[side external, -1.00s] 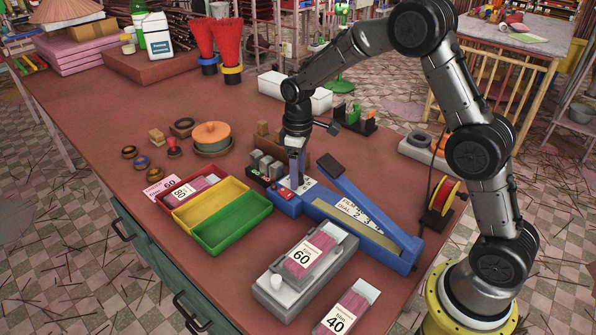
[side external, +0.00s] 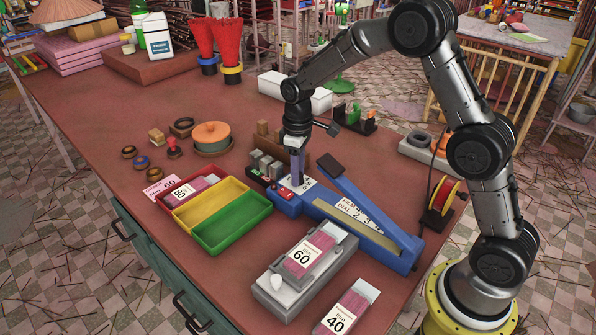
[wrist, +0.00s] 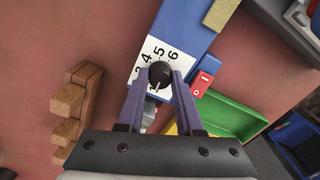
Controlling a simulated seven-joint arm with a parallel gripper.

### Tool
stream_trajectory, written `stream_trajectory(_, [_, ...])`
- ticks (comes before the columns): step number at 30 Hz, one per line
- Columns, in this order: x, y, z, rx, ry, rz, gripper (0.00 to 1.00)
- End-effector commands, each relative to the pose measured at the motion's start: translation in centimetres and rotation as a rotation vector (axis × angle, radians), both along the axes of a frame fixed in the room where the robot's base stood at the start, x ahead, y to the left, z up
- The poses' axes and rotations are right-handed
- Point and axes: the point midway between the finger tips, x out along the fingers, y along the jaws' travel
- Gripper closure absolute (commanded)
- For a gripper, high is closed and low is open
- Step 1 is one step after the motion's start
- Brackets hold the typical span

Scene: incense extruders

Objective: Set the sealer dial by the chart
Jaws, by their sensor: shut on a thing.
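The blue sealer (side external: 408,256) lies on the bench with its long arm raised at a slant. A chart strip (side external: 350,212) on it reads film and dial, with numbers partly too small to read. The black dial knob (wrist: 159,73) sits on a white number plate (wrist: 176,48), where 4, 5 and 6 are readable. My gripper (wrist: 158,80) is shut on the knob from above, its purple fingers at either side; it also shows in the side view (side external: 297,180). The knob's pointer setting is unclear. A red switch (wrist: 203,83) is beside the plate.
A pack marked 60 (side external: 306,252) lies on a grey device (side external: 272,291); a pack marked 40 (side external: 345,308) is nearby. Red, yellow and green trays (side external: 240,226) stand left, a pack marked 80 (side external: 188,190) in the red one. Wooden blocks (wrist: 78,110) stand near the gripper.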

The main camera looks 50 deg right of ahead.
Motion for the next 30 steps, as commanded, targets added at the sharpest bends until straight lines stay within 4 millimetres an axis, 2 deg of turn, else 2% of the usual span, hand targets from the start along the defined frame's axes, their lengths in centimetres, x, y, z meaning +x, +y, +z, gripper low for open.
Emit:
stream_trajectory(8, [0.06, -0.01, 0.14, 0.000, -0.002, -0.197, 1.00])
stream_trajectory(30, [0.12, -0.02, 0.20, 0.001, -0.005, -0.897, 1.00])
